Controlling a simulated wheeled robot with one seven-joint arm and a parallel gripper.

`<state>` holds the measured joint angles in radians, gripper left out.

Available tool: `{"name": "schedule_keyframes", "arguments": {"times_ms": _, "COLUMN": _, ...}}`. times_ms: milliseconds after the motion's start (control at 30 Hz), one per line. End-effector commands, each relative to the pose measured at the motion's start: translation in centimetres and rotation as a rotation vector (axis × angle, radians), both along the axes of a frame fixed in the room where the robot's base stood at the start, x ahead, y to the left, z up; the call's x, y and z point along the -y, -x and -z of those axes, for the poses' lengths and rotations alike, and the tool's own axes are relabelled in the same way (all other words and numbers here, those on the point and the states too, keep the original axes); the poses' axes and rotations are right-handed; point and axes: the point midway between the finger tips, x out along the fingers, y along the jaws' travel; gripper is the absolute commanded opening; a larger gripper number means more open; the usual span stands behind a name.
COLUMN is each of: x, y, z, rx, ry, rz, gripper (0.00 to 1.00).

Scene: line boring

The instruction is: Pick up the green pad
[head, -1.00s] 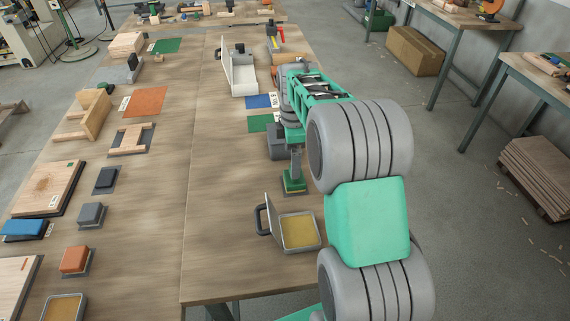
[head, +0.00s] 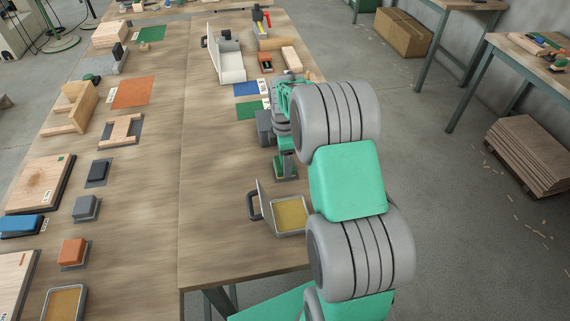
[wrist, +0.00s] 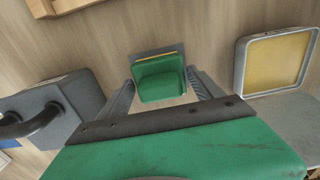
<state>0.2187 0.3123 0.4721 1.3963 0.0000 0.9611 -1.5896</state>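The green pad (wrist: 160,88) is a small green block with a yellow strip along its far edge, resting on a grey base plate (wrist: 150,54) in the wrist view. In the head view the pad (head: 287,171) is partly hidden under my gripper (head: 286,158). My gripper (wrist: 161,76) is right above the pad, fingers pointing down. Its two fingers are apart, one at the left side and one at the right side of the pad. They look open; whether they touch the pad cannot be told.
A shallow tray with a yellow inside (head: 291,216) and an upright white lid stands nearer on the same table. A grey block with a dark handle (wrist: 50,110) lies close on the other side. Green (head: 249,111) and blue (head: 250,88) mats lie farther back. Bare wood lies to the left.

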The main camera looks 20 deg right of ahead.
Motion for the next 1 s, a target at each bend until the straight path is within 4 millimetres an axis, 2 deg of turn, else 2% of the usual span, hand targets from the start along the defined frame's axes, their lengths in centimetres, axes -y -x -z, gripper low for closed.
{"name": "schedule_keyframes", "arguments": {"times_ms": 33, "x": 0.0, "y": 0.0, "z": 0.0, "rx": 0.0, "ry": 0.0, "rz": 0.0, "gripper": 0.71}}
{"name": "schedule_keyframes", "arguments": {"times_ms": 600, "x": 0.0, "y": 0.0, "z": 0.0, "rx": 0.001, "ry": 0.0, "rz": 0.0, "gripper": 0.24}}
{"name": "schedule_keyframes", "arguments": {"times_ms": 633, "x": 0.0, "y": 0.0, "z": -0.1, "rx": 0.001, "ry": 0.0, "rz": 0.0, "gripper": 0.24}}
{"name": "schedule_keyframes", "arguments": {"times_ms": 667, "x": 0.0, "y": 0.0, "z": -0.1, "rx": 0.001, "ry": 0.0, "rz": 0.0, "gripper": 0.19}}
{"name": "schedule_keyframes", "arguments": {"times_ms": 867, "x": 0.0, "y": -0.1, "z": -0.2, "rx": 0.002, "ry": 0.0, "rz": 0.0, "gripper": 0.18}}
{"name": "schedule_keyframes", "arguments": {"times_ms": 1000, "x": 0.0, "y": -0.1, "z": -1.1, "rx": 0.004, "ry": 0.001, "rz": 0.0, "gripper": 0.18}}
